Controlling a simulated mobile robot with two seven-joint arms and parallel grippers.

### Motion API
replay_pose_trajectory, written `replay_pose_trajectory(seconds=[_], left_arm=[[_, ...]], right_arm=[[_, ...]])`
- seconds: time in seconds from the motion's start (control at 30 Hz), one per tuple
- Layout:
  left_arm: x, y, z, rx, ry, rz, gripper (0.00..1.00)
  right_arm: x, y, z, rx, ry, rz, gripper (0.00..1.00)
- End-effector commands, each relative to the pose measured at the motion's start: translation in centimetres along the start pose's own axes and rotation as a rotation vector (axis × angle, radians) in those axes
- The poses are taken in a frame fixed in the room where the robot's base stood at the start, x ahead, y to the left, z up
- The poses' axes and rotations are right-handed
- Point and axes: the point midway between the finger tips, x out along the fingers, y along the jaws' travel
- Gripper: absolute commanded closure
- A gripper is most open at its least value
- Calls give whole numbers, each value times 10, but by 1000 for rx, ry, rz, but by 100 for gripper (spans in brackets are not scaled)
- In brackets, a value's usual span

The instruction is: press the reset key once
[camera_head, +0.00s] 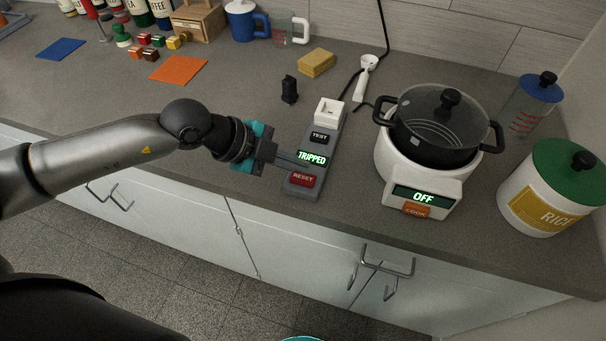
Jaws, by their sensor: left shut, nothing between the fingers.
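The grey power strip (333,135) lies on the counter in the middle of the head view. It carries a black TEST key (320,137), a lit display (312,158) reading TRIPPED, and a red RESET key (302,180) at its near end. My left gripper (308,168) reaches in from the left, shut and empty. Its fingertips are at the strip's left side, close to the reset key and the display. I cannot tell whether they touch the key.
A rice canister (552,190) is far right.

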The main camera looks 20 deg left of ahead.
Motion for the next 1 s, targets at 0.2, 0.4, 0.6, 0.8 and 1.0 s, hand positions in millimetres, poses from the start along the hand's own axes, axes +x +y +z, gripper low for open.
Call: replay_pose_trajectory(seconds=[0.2, 0.4, 0.6, 0.8, 1.0], left_arm=[[1, 1, 1, -1, 0, 0, 100], [6, 4, 4, -1, 1, 0, 100], [6, 4, 4, 0, 0, -1, 100], [6, 4, 5, 0, 0, 0, 100], [8, 6, 6, -1, 0, 0, 100]], right_arm=[[0, 0, 0, 0, 0, -1, 50], [0, 0, 0, 0, 0, -1, 50], [0, -1, 0, 0, 0, -1, 50], [0, -1, 0, 0, 0, -1, 50], [0, -1, 0, 0, 0, -1, 50]])
